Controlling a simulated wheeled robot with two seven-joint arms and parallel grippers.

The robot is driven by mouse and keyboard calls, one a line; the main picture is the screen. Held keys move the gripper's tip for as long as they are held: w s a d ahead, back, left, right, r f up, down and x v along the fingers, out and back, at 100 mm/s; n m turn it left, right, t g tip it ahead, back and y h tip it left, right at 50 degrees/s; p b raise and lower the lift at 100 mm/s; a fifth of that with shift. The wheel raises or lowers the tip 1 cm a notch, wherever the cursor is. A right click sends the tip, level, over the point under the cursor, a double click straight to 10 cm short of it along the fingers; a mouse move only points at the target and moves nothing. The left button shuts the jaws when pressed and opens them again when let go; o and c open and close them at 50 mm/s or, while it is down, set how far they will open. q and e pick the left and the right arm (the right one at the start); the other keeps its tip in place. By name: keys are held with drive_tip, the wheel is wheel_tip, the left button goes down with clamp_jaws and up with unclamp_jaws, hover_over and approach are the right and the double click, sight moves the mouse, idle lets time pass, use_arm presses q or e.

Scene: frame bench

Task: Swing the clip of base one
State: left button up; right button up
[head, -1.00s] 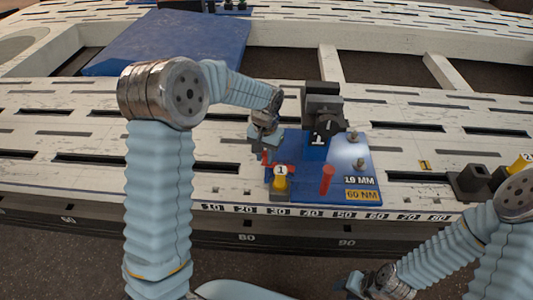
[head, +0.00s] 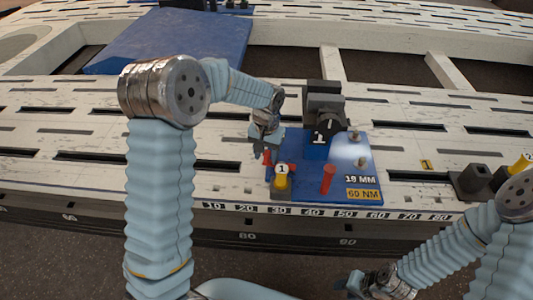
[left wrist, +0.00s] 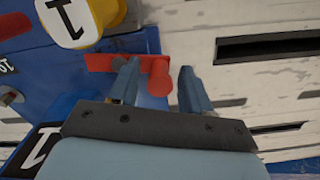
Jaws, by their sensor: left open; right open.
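Base one is a blue plate (head: 312,190) on the white bench, carrying a black block (head: 324,105) marked 1. Its red clip (head: 266,157) is at the plate's left edge, beside the yellow-capped post (head: 281,179) marked 1. In the left wrist view the clip (left wrist: 103,62) is a red bar with a round upright knob at its right end. My left gripper (head: 265,150) is open, and in the left wrist view its fingers (left wrist: 159,66) stand on either side of the knob; contact cannot be told. My right gripper (head: 362,284) is open, low at the front, away from the base.
A red peg (head: 327,179) stands on the plate right of the yellow post. A black fixture with a yellow cap (head: 522,163) is at the right edge. A large blue panel (head: 175,42) lies at the back left. The bench has several slots.

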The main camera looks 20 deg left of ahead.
use_arm(q)
drive_tip(key=shift+r, duration=0.1)
wheel_tip(320, 180, up, 14)
drive_tip(key=p, duration=0.1)
drive_tip(key=shift+f, duration=0.2)
idle(0.4)
